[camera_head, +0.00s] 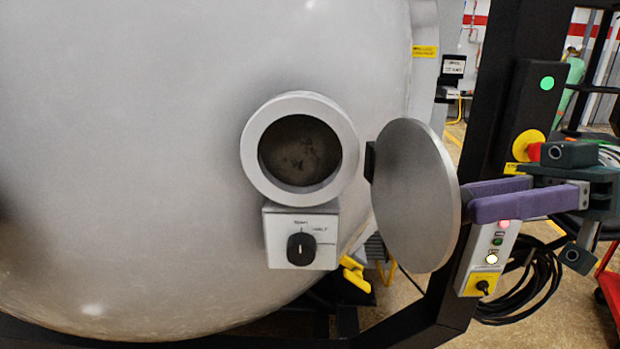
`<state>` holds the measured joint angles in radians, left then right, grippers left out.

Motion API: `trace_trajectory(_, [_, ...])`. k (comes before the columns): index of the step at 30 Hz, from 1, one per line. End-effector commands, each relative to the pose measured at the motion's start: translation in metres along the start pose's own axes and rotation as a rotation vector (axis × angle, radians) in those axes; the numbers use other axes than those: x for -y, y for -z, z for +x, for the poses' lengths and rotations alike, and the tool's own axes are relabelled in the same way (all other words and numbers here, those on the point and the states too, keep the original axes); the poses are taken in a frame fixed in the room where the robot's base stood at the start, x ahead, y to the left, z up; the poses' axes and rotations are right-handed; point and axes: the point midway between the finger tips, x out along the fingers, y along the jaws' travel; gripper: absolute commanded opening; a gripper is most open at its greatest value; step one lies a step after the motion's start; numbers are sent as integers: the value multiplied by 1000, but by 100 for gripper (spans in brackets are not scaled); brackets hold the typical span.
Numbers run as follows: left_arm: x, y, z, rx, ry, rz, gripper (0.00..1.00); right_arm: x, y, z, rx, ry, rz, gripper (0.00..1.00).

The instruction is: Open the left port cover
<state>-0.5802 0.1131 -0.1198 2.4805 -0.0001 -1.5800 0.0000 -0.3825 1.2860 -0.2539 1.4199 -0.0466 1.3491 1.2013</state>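The round port (300,150) on the big grey furnace door is uncovered; its thick ring surrounds a dark, stained window. The disc-shaped grey port cover (412,195) stands swung out to the right of the port, seen at an angle, with a dark hinge piece at its left edge. My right gripper (467,199) comes in from the right, its purple fingertips at the cover's right edge. The two fingers lie close together in this view; whether they grip the cover or only touch it is unclear. My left gripper is not in view.
A small box with a black knob (301,249) sits just below the port. A dark frame post with an emergency stop button (528,146) and a switch panel (488,258) stands behind my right gripper. A yellow handle (355,273) shows low behind the door.

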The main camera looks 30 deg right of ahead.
Motion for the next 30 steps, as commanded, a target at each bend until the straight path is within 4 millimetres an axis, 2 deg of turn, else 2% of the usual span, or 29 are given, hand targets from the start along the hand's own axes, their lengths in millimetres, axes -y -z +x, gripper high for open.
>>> trace_trajectory(1, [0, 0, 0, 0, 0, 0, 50, 0, 0, 0, -1, 0, 0, 45])
trace_trajectory(6, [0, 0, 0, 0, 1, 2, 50, 0, 0, 0, -3, 1, 0, 65])
trace_trajectory(14, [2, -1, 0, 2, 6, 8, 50, 0, 1, 0, -4, 2, 0, 66])
trace_trajectory(17, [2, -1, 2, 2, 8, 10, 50, 0, -1, -7, -2, 1, 1, 66])
trace_trajectory(27, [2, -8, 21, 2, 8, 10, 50, -2, -4, -72, 0, -3, -1, 66])
trace_trajectory(30, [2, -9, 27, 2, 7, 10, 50, -2, -3, -86, -2, -2, -2, 66])
